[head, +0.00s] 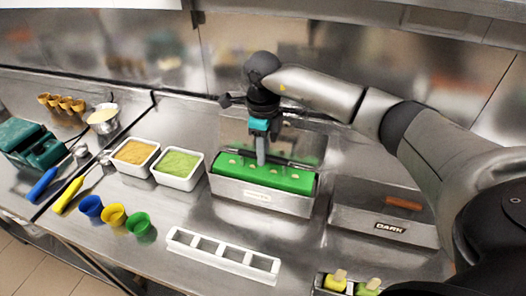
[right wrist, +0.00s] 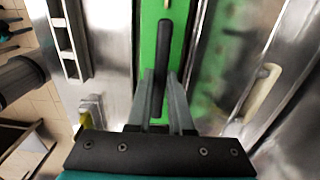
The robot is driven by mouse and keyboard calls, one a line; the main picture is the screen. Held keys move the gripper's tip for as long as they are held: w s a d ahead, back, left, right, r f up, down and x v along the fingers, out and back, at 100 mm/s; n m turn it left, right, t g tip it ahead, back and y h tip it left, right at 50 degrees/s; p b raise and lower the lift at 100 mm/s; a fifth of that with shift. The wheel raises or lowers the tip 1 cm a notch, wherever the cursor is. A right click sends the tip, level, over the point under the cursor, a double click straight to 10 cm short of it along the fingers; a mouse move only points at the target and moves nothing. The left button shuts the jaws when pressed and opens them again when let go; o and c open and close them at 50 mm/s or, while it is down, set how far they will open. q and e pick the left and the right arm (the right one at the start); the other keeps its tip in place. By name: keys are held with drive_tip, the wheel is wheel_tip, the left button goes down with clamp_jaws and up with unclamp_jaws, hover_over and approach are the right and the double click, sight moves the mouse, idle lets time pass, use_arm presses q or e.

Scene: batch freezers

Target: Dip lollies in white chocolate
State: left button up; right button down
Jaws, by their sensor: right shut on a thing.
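A long green block (head: 285,179) with several pale stick ends on top sits over a metal trough (head: 262,198) that has a pale, unreadable label. A dark bar (right wrist: 163,60) runs along above the green block. My right gripper (head: 261,157) points down at the block and is shut on this bar, between its fingers (right wrist: 160,100) in the right wrist view. My left gripper is not in view.
A metal box marked DARK (head: 385,213) with a brown handle stands to the right. A white slotted rack (head: 222,258) lies in front. Two white tubs (head: 178,169) of toppings and several coloured cups (head: 113,215) stand to the left. The steel wall is close behind.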

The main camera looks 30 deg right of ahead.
drive_tip(key=shift+r, duration=0.15)
drive_tip(key=shift+r+p, duration=2.65)
drive_tip(key=shift+r, duration=0.95)
wheel_tip(320, 180, up, 5)
drive_tip(key=p, duration=0.3)
